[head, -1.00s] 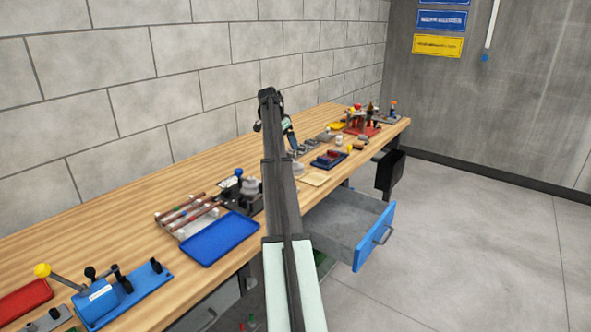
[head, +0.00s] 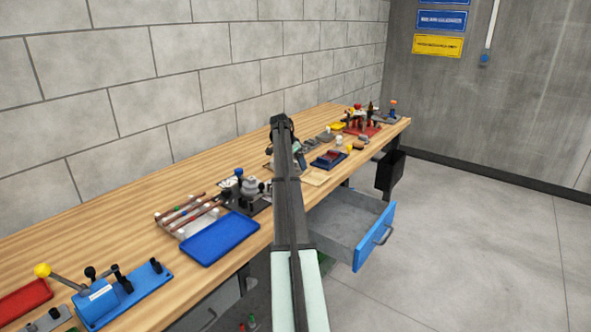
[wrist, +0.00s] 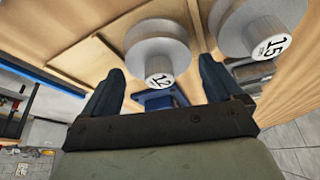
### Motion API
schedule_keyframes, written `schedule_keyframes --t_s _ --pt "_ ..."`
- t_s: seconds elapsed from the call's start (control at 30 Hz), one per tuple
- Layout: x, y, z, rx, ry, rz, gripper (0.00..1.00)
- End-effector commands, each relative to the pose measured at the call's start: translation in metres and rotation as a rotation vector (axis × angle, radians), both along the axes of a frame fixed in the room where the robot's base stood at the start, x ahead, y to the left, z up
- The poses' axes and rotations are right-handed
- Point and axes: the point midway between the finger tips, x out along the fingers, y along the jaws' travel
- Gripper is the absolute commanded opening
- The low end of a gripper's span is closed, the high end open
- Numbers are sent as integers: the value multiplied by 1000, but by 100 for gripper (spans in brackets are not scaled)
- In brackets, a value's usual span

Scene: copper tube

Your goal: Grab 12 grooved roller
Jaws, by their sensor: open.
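The 12 roller (wrist: 158,45) is a grey grooved metal roller with a white end label reading 12, in the upper middle of the wrist view. My gripper (wrist: 161,68) is open, with its two dark fingers to the left and right of the roller's labelled end. I cannot tell whether either finger touches it. A similar roller marked 15 (wrist: 262,28) sits to the right, beyond the right finger. In the head view my gripper (head: 299,156) is small over the middle of the bench, and my arm hides much of the area around it.
In the head view the wooden bench (head: 110,222) carries a blue tray (head: 220,238), a tube rack (head: 185,215) and a dark blue tray (head: 328,160). An open drawer (head: 375,238) juts out from the bench front.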

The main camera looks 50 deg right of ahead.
Motion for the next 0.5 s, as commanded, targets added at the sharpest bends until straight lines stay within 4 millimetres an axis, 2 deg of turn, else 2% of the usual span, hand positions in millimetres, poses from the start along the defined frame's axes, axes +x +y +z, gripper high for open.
schedule_keyframes --t_s 0.1,0.3,0.5 --pt "-1 -3 -8 1 1 0 93" --pt "-1 -3 -8 0 0 0 92" --pt "-1 -3 -7 0 0 0 73"
